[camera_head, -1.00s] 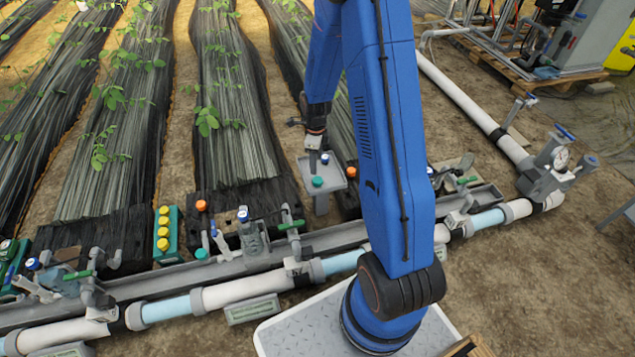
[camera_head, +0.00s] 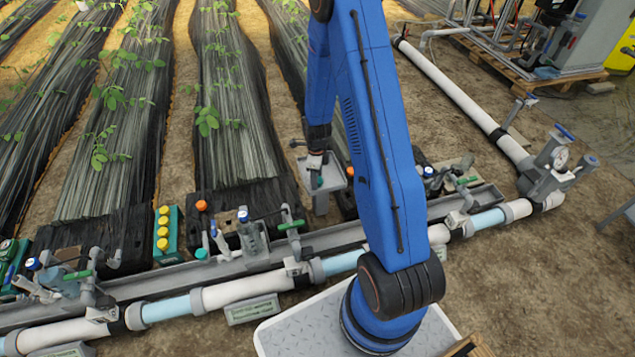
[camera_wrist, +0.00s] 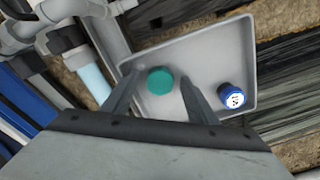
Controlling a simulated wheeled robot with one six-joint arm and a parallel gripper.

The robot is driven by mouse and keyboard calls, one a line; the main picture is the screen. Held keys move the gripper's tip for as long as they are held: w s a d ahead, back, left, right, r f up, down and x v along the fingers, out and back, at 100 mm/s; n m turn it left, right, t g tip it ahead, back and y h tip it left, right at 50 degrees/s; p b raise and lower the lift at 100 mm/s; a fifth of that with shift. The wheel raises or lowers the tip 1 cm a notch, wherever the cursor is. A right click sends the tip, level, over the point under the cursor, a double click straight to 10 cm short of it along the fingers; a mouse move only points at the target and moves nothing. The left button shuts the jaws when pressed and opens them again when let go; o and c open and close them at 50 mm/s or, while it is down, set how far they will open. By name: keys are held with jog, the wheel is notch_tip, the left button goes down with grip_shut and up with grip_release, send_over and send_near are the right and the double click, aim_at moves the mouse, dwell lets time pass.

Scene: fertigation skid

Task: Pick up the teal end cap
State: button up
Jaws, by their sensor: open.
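A teal end cap (camera_wrist: 160,80), round and flat-topped, sits on a shallow grey tray (camera_wrist: 215,55). In the wrist view it lies between the two fingers of my open gripper (camera_wrist: 158,77), with a gap visible on each side. Whether the fingertips are level with the cap or still above it, I cannot tell. In the head view, my gripper (camera_head: 317,172) is over the tray (camera_head: 333,170) and mostly hides the cap. Another teal cap (camera_head: 201,254) lies by the pipe rail, to the left.
A blue cap with a white label (camera_wrist: 232,94) stands on the tray, right of my gripper. An orange cap (camera_head: 201,205) and a green holder with yellow caps (camera_head: 168,235) are to the left. A long white pipe (camera_head: 245,290) with valves runs in front of the tray.

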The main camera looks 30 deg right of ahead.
jog(key=c, duration=1.2)
jog(key=shift+r, duration=0.1)
